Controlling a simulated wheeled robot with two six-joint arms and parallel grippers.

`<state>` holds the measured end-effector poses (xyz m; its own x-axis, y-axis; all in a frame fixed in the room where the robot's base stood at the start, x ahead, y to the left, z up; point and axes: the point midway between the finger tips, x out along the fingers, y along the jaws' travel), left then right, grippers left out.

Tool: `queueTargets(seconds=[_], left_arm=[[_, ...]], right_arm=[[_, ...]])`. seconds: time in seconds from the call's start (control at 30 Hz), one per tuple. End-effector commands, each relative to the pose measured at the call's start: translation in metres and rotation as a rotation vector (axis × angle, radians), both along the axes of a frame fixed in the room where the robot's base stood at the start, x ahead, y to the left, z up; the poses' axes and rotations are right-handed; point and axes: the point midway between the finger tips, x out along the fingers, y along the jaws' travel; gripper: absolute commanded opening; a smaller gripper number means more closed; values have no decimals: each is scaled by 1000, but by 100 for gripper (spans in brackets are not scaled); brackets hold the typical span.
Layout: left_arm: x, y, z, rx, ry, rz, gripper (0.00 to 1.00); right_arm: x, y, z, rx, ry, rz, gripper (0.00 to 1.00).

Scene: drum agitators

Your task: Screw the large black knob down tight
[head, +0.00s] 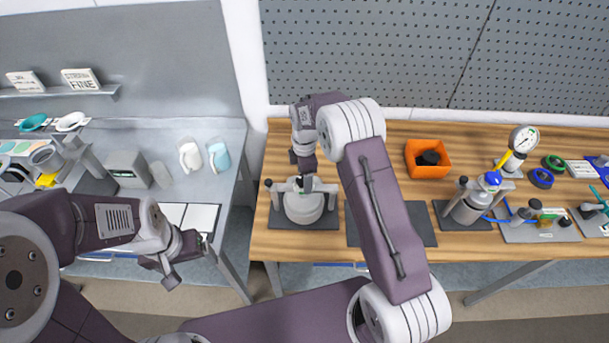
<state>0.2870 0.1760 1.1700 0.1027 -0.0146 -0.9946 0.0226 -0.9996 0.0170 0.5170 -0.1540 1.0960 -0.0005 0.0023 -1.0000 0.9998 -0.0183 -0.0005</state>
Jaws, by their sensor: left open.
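My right gripper (306,180) points straight down over the middle of a clamp device with a round white vessel (303,208), on a dark mat on the wooden bench. A small black knob (268,183) shows at the left end of the device's crossbar. The large black knob cannot be made out clearly; the spot under my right gripper is mostly hidden by the gripper and arm. Whether the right fingers are closed on something is too small to tell. My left gripper (188,262) is open and empty, in front of the grey table at the left, well away from the device.
An orange bin (411,160) with black parts stands behind a dark mat (420,222). A second vessel device (468,208) and a pressure gauge (524,138) stand to the right. A grey table (225,160) with two cups (190,155) is at left. A pegboard closes the back.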

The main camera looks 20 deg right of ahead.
Motion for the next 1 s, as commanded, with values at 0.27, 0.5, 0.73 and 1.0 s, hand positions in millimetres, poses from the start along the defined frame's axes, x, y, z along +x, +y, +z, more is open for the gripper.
queueTargets(seconds=[0.27, 0.5, 0.73, 1.0], left_arm=[[0, 0, 0, 0, 0, 0, 83], [0, 0, -1, 0, 0, 0, 83], [0, 0, -2, 0, 0, 0, 83], [0, 0, -4, 0, 0, 0, 83]], right_arm=[[0, 1, 0, 1, 1, 0, 4], [0, 0, 0, 0, 1, -34, 4], [0, 0, 0, -1, 1, -168, 4], [0, 0, 0, -1, 3, -417, 4]])
